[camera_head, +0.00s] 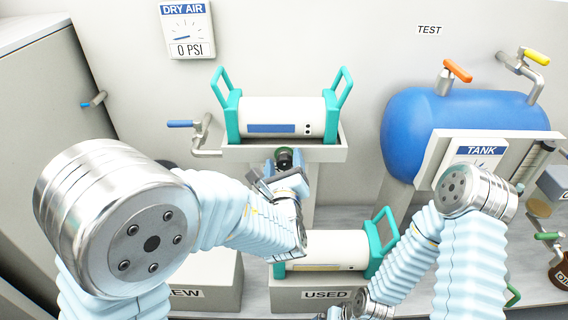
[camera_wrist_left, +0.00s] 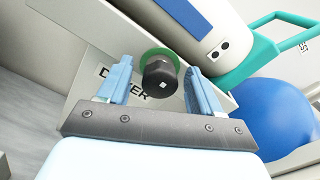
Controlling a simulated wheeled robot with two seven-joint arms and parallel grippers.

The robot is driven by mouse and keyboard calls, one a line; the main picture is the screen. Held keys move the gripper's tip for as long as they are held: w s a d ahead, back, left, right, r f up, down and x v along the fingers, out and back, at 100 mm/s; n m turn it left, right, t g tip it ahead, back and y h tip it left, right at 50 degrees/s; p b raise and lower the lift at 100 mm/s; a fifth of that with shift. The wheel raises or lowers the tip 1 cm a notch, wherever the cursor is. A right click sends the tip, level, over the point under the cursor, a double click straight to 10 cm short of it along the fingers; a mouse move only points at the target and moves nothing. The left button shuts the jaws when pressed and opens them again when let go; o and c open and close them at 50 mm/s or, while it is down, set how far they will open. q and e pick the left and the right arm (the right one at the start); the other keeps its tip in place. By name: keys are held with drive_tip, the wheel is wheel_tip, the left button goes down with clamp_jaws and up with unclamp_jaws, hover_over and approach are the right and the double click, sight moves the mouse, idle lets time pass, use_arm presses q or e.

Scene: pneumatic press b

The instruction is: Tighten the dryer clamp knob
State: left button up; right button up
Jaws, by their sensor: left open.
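The dryer clamp knob (camera_wrist_left: 159,78) is black with a small white square mark and a green ring behind it. It sits on the front of the dryer tray (camera_head: 328,154), beside a partly covered label. In the head view the knob (camera_head: 285,158) shows just beyond my left gripper (camera_head: 272,178). In the wrist view the left gripper (camera_wrist_left: 162,84) is open, with one light blue finger on each side of the knob. Gaps show between fingers and knob. My right arm runs down to the bottom edge, where its gripper is cut off.
A white cylinder with teal handles (camera_head: 283,118) lies in the tray. A similar one (camera_head: 322,250) rests on the USED box (camera_head: 325,297) below. A blue-handled valve (camera_head: 182,124) is left of the tray. The blue tank (camera_head: 430,115) stands at right. The gauge (camera_head: 187,30) reads 0 PSI.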

use_arm(q)
drive_tip(key=shift+c, duration=0.2)
drive_tip(key=c, duration=0.9)
drive_tip(key=shift+f+m+b, duration=0.1)
drive_tip(key=shift+m+b, duration=0.2)
drive_tip(key=shift+b, duration=0.1)
drive_tip(key=shift+c, duration=0.6)
drive_tip(key=o, duration=1.1)
drive_tip(key=shift+c, duration=0.2)
drive_tip(key=shift+s, duration=0.1)
